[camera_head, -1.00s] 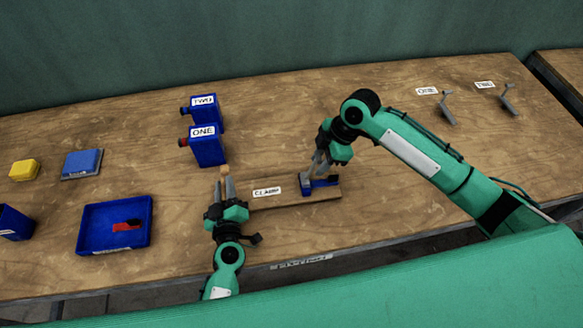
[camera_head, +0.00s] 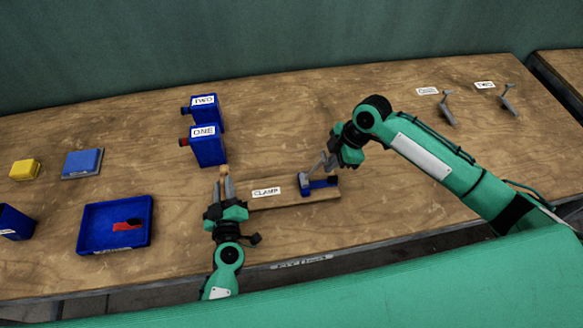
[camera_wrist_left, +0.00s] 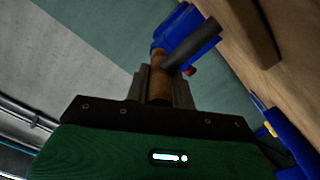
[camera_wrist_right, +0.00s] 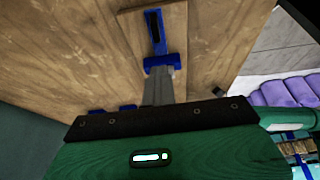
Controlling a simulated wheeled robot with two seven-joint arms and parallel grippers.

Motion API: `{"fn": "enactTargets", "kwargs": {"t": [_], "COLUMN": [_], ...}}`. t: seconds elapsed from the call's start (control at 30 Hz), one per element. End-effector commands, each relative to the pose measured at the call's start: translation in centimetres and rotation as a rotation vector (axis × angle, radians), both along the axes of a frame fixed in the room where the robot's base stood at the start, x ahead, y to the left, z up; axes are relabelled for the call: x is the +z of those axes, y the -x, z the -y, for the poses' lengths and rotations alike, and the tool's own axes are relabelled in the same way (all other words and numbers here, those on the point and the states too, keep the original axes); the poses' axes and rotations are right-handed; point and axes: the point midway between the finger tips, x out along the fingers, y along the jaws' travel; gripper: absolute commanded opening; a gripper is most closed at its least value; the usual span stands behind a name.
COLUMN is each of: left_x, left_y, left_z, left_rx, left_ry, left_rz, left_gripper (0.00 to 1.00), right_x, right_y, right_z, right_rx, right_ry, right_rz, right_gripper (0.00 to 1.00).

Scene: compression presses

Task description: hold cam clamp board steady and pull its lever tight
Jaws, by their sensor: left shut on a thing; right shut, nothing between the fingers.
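The cam clamp board (camera_head: 290,200) is a flat wooden strip labelled CLAMP, lying near the table's front edge. A blue clamp with a grey part (camera_head: 320,184) sits on its right end; the clamp also shows in the right wrist view (camera_wrist_right: 160,61). My left gripper (camera_head: 225,182) is at the board's left end, shut on a brown wooden piece (camera_wrist_left: 160,82). Whether that piece is the board's end is unclear in the head view. My right gripper (camera_head: 318,168) is shut and empty, just above the clamp. Its fingertips look close to the blue part; contact is unclear.
Two blue boxes labelled ONE (camera_head: 208,148) and TWO (camera_head: 206,108) stand behind my left gripper. A blue tray (camera_head: 90,230) with a red and dark piece lies left. A blue block (camera_head: 82,163) and yellow block (camera_head: 24,169) lie farther left. Grey brackets (camera_head: 447,108) stand at back right.

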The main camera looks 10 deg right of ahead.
Motion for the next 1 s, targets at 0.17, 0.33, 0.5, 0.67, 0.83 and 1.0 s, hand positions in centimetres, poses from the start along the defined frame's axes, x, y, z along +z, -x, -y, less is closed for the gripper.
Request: {"fn": "enactTargets", "kwargs": {"t": [0.17, 0.33, 0.5, 0.67, 0.83, 1.0], "left_x": [-0.5, -0.5, -0.5, -0.5, -0.5, -0.5], "left_y": [0.2, 0.2, 0.2, 0.2, 0.2, 0.2], "left_z": [0.1, 0.2, 0.2, 0.2, 0.3, 0.3], "left_rx": [-0.003, -0.005, -0.006, -0.006, -0.007, -0.007], "left_ry": [0.002, 0.003, 0.003, 0.003, 0.004, 0.004], "left_rz": [-0.009, -0.009, -0.009, -0.009, -0.009, -0.009], "left_gripper": [0.00, 0.00, 0.00, 0.00, 0.00, 0.00], "right_x": [-0.3, -0.3, -0.3, -0.2, 0.9, 3.9], "right_y": [0.0, 0.0, 0.0, 0.0, 0.0, 0.0], "right_z": [0.3, 0.2, 0.2, 0.2, 0.6, 2.0], "right_rx": [0.001, 0.001, 0.001, 0.001, 0.001, 0.000], "right_ry": [0.000, -0.001, -0.001, -0.001, -0.002, 0.000], "right_rz": [0.000, 0.000, 0.000, 0.001, 0.004, 0.006], "right_gripper": [0.00, 0.10, 0.23, 0.23, 0.23, 0.23]}}
